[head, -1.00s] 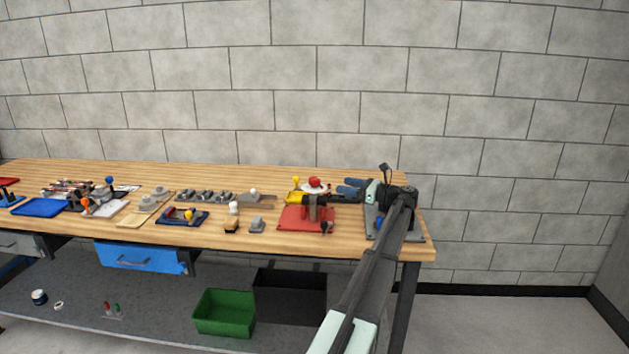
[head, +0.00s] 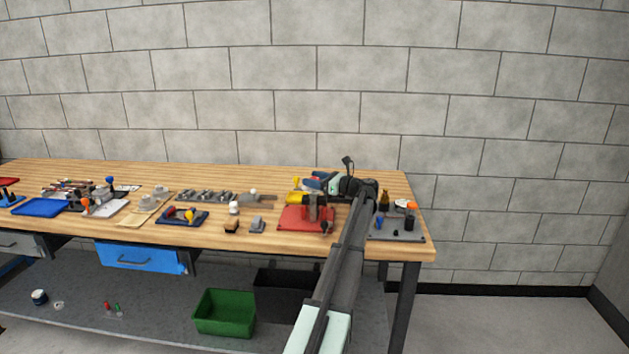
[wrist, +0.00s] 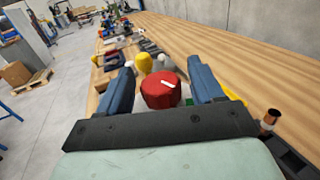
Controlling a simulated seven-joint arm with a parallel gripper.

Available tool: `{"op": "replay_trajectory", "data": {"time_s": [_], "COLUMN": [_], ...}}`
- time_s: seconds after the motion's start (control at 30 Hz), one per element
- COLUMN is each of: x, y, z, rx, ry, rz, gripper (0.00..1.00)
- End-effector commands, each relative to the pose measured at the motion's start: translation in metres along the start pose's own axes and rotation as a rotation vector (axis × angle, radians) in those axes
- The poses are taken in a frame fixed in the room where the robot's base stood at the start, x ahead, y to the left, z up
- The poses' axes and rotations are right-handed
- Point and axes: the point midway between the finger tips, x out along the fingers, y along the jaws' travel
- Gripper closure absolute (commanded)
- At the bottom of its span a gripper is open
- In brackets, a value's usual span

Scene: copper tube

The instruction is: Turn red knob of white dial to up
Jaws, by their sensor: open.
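The red knob (wrist: 158,94) shows in the wrist view with a short white mark on its top, slanting towards the right. My gripper (wrist: 161,74) is open, with one blue finger to the left of the knob and one to the right. I cannot tell whether either finger touches it. The white dial under the knob is mostly hidden by the knob and my gripper. In the head view my gripper (head: 314,182) is over the dial's place at the back right of the bench, and it hides knob and dial there.
A yellow knob (wrist: 144,62) stands just beyond the red one. A red plate (head: 293,222) with a grey fixture lies in front of my gripper. A grey plate (head: 402,238) with small parts is to the right. Bare wood (head: 240,176) runs along the back.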

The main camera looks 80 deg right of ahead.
Motion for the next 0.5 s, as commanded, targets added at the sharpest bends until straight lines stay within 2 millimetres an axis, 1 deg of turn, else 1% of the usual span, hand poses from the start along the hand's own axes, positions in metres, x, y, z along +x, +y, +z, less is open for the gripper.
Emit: {"op": "replay_trajectory", "data": {"time_s": [0.27,0.37,0.5], "x": [0.0013,0.0013,0.0013], "y": [0.0001,0.0001,0.0002], "z": [-0.0001,-0.0001,0.0], "rx": [0.0,0.0,0.0], "ry": [0.0,0.0,0.0], "rz": [0.0,0.0,0.001], "gripper": [0.33,0.41,0.54]}}
